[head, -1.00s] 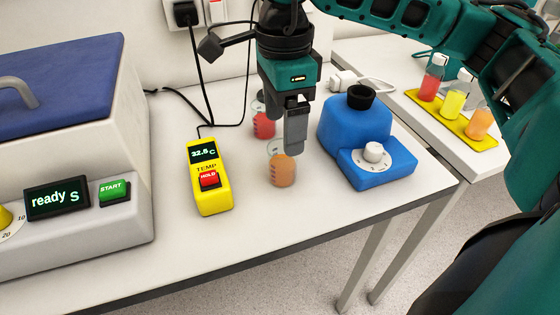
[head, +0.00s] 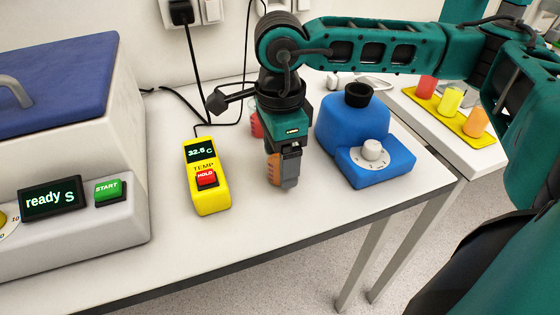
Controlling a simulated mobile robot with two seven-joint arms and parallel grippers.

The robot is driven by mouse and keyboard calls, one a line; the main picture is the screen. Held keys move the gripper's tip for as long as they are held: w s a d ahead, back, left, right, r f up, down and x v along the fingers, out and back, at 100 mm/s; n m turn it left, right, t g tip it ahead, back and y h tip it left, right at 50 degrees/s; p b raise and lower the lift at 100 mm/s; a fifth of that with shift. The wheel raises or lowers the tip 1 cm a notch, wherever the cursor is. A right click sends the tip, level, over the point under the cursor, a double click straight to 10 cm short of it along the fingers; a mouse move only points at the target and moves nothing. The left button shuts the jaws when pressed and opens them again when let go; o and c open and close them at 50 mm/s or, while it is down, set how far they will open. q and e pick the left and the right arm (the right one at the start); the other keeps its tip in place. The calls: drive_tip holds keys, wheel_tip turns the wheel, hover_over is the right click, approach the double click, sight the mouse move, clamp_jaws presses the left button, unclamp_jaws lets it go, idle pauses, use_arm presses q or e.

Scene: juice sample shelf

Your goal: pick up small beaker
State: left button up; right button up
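A small beaker with orange liquid (head: 271,170) stands on the white bench, mostly hidden behind my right gripper. My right gripper (head: 284,182) points down at the beaker, its near finger in front of the beaker's side. The far finger is hidden, so I cannot tell whether the fingers touch the glass or are shut on it. A second beaker with red liquid (head: 256,126) stands farther back, partly covered by my wrist. My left gripper is not in view.
A yellow thermometer (head: 211,198) reading 32.5 C lies left of the gripper. A blue mixer with a dial (head: 350,130) stands close on the right. A grey device with a blue lid (head: 55,80) fills the left. The bench front is clear.

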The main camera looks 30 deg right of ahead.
drive_tip(key=c, duration=1)
drive_tip(key=shift+r, duration=0.2)
